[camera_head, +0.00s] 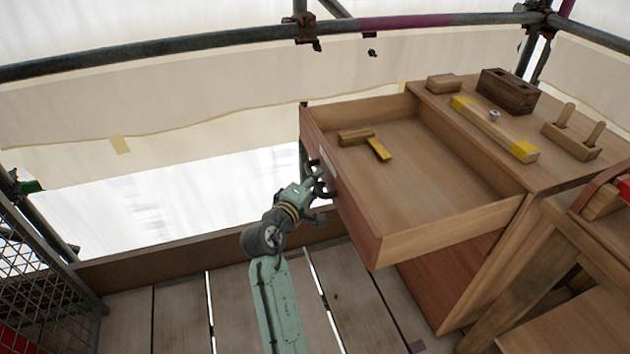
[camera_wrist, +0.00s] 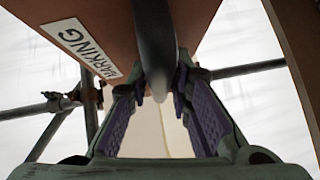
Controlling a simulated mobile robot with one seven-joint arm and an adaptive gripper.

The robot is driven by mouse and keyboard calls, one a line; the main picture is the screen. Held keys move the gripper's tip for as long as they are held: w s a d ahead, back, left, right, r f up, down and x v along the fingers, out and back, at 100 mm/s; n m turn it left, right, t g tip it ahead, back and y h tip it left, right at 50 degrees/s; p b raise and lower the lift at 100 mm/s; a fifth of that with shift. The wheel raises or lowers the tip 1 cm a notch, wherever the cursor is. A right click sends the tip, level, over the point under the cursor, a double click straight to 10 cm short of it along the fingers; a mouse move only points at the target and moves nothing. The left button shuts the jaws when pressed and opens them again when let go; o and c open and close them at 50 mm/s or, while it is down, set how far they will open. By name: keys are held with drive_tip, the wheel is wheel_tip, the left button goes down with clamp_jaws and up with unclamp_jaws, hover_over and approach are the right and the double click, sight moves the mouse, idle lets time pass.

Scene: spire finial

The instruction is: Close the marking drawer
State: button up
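The marking drawer (camera_head: 420,170) is pulled well out of the wooden cabinet in the head view. Its front panel (camera_head: 338,190) faces left, and its white label (camera_wrist: 80,47) reads "MARKING" in the wrist view. A dark, rounded bar, likely its handle (camera_wrist: 155,45), comes down between my fingertips in the wrist view. My gripper (camera_head: 318,189) is at the outer face of the drawer front. Its purple-padded fingers (camera_wrist: 158,88) stand apart on either side of the bar. Contact with the bar is not clear.
Wooden pieces with yellow parts (camera_head: 365,141) lie inside the drawer. The cabinet top (camera_head: 545,170) holds a yellow-ended bar (camera_head: 495,130), a dark block (camera_head: 508,91) and other wooden pieces. Scaffold tubes (camera_head: 200,45) and a mesh panel (camera_head: 40,270) surround the plank floor (camera_head: 180,310).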

clamp_jaws()
idle(0.5)
